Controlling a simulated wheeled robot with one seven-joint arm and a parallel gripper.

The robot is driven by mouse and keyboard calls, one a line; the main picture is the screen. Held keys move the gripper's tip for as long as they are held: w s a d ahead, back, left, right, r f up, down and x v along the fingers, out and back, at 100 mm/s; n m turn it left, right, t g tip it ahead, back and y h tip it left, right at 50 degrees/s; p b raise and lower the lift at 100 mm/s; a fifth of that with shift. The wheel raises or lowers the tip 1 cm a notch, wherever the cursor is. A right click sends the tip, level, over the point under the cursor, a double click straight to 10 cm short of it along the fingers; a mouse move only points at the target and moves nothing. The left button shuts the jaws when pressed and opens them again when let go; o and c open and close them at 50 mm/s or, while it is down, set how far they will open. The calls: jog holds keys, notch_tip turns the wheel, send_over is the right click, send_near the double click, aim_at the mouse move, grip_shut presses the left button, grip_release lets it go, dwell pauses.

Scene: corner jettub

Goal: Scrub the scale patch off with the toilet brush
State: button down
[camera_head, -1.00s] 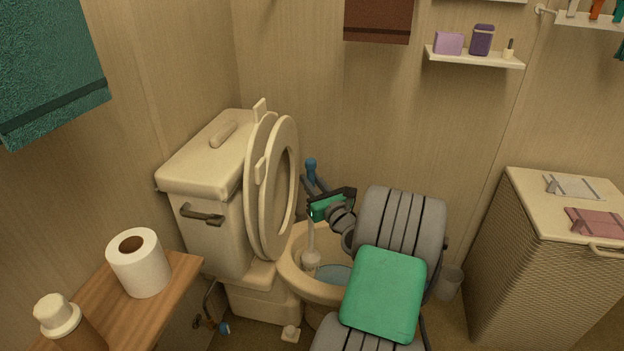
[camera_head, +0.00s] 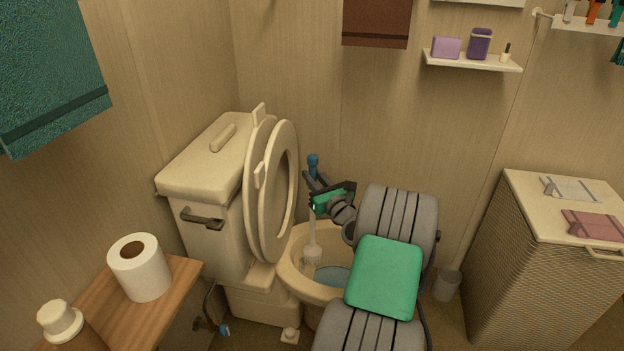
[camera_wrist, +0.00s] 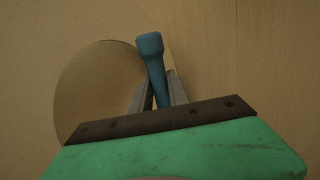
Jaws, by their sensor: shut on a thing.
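The toilet brush has a blue handle top (camera_head: 313,162) and a pale head (camera_head: 312,254). My gripper (camera_head: 314,184) is shut on its handle, and the brush hangs nearly upright with its head inside the toilet bowl (camera_head: 289,271). In the wrist view the blue handle (camera_wrist: 151,62) stands between the fingers of my gripper (camera_wrist: 158,95). Water (camera_head: 333,278) shows low in the bowl. I cannot make out the scale patch; part of the bowl is hidden behind my arm. The head looks close to or against the bowl's inner left wall; contact is unclear.
The raised seat and lid (camera_head: 272,190) stand left of the brush, against the cistern (camera_head: 205,160). A wooden shelf with a paper roll (camera_head: 140,267) is at the lower left. A wicker cabinet (camera_head: 535,270) and a small bin (camera_head: 447,285) are to the right.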

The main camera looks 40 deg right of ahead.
jog(key=shift+s+a, duration=0.5)
jog(key=shift+a, duration=0.3)
jog(key=shift+p, duration=0.3)
jog(key=shift+s+a+p, duration=0.35)
jog(key=shift+s+a, duration=0.35)
jog(key=shift+a, duration=0.05)
jog(key=shift+r, duration=0.1)
jog(key=shift+w+d, duration=0.7)
jog(key=shift+d, duration=0.05)
